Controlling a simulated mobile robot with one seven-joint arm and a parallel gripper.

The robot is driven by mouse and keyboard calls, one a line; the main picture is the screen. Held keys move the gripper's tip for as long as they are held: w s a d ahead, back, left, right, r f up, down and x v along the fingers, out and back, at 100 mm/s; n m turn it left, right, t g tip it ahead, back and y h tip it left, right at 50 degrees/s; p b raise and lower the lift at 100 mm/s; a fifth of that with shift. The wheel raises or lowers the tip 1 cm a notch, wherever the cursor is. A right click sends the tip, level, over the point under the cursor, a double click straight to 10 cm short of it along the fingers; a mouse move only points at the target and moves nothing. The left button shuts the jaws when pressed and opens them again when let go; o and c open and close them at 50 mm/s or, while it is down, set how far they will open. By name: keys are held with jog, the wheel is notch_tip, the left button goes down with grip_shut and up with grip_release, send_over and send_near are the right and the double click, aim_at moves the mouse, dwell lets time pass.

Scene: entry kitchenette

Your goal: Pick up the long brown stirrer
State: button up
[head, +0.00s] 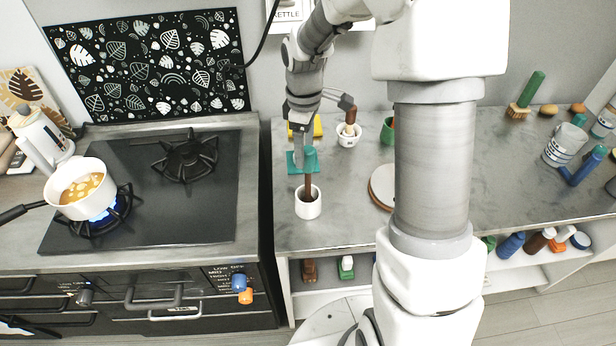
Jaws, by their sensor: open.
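The long brown stirrer (309,184) stands nearly upright in a small white cup (308,209) near the front left of the grey counter. Its lower end is hidden inside the cup. A teal item (297,163) stands just behind the stirrer, at its upper part. My gripper (312,112) is above and behind the cup, open, with nothing seen held in it. From this angle I cannot tell how far its fingers are from the stirrer's top.
A white bowl (348,140) holding a brown-tipped tool stands behind to the right. A round board (381,188) is partly hidden by my arm. A lit burner with a white pot (80,188) is at left. The counter in front of the cup is clear.

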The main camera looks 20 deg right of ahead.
aim_at(308, 163)
jog(key=f, duration=0.4)
jog(key=shift+s+d, duration=0.25)
jog(key=shift+s, duration=0.15)
jog(key=shift+f, duration=0.35)
grip_shut()
dwell(0.7)
